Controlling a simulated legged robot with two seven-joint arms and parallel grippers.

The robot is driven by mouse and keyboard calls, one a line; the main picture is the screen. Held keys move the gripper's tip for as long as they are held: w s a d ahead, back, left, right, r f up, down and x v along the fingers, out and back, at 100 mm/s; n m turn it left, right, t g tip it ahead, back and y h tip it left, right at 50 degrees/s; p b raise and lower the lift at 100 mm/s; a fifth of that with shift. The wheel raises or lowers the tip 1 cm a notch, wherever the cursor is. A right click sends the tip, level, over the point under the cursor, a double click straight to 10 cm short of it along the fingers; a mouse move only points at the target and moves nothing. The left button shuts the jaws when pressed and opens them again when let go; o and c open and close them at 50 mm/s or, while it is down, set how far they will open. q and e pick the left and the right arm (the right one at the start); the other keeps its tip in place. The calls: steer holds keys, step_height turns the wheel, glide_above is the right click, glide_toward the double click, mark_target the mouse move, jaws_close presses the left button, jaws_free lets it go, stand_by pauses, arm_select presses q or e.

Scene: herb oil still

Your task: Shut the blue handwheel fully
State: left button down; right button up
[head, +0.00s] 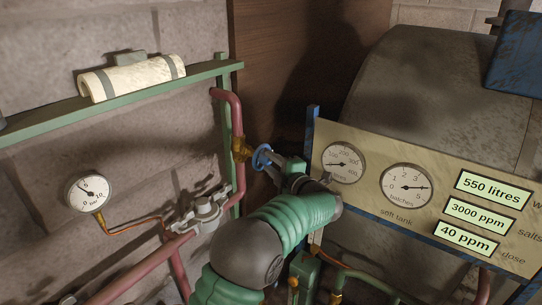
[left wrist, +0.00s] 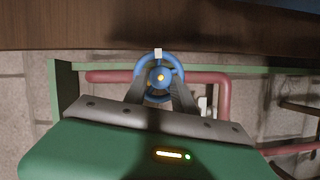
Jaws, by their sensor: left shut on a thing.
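The blue handwheel (head: 256,156) sits on a brass valve body (head: 241,149) on the red pipe, left of the gauge panel. In the left wrist view the handwheel (left wrist: 159,66) faces me, with a yellow centre and a pale mark at the top of its rim. My left gripper (head: 273,161) is at the wheel from the right, on the end of my green arm. In the left wrist view its two fingers (left wrist: 158,88) lie on either side of the wheel, shut on it. The far side of the wheel is hidden. My right gripper is out of view.
A panel (head: 365,212) with two dials and several lit readouts stands close at right, before a large grey tank (head: 425,85). A green shelf (head: 100,108) holds a cream roll (head: 132,77). A pressure gauge (head: 87,193) and a grey regulator (head: 203,213) are at left.

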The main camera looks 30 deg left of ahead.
arm_select(q)
steer(key=shift+w+d+f+m+h+p, duration=0.1)
steer(key=shift+d+m+h+p, duration=0.15)
steer(key=shift+m+p, duration=0.25)
steer(key=shift+f+g, duration=0.15)
steer(key=shift+g, duration=0.15)
steer(key=c, duration=1.3)
jaws_free()
steer(key=shift+o, duration=1.3)
steer(key=shift+w, duration=0.25)
